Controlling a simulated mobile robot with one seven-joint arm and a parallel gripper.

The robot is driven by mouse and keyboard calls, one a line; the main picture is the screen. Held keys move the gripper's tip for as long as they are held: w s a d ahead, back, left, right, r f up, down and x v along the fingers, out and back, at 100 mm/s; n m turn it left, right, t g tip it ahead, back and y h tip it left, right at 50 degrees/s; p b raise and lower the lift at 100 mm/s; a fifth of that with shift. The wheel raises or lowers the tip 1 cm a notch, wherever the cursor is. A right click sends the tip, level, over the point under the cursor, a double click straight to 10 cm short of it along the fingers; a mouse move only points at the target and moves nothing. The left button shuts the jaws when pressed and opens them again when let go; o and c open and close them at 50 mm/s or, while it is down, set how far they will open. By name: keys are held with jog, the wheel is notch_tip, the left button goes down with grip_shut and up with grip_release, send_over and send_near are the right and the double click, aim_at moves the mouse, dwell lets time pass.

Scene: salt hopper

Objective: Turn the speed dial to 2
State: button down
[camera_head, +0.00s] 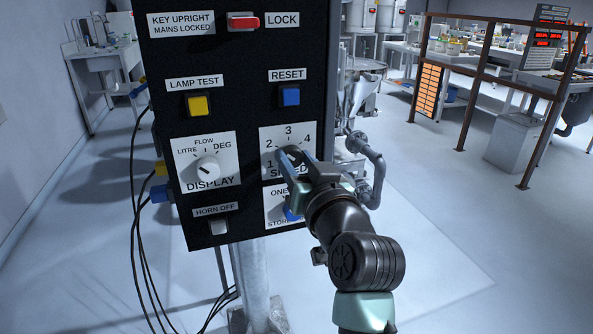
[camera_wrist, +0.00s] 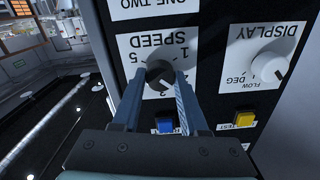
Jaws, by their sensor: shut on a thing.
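The speed dial is a dark round knob (camera_wrist: 159,75) on a white plate marked SPEED (camera_wrist: 158,45), which the wrist view shows upside down. My gripper (camera_wrist: 160,77) has one finger on each side of the knob and is shut on it. In the head view my gripper (camera_head: 291,158) covers most of the knob, in front of the speed plate (camera_head: 267,139). The numbers 1, 2, 3 and 4 show around it there. Which number the knob's pointer faces, I cannot tell.
The display dial (camera_head: 208,169) is left of the speed plate. A blue reset button (camera_head: 291,95) and yellow lamp test button (camera_head: 198,105) are above. A blue selector knob (camera_head: 291,213) is close below my gripper. A grey pipe (camera_head: 374,165) stands right of the panel.

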jog(key=shift+f+n+b, duration=0.1)
jog(key=shift+n+b, duration=0.45)
jog(key=shift+n, duration=0.45)
jog(key=shift+c, duration=2.2)
grip_release()
jog(key=v, duration=1.3)
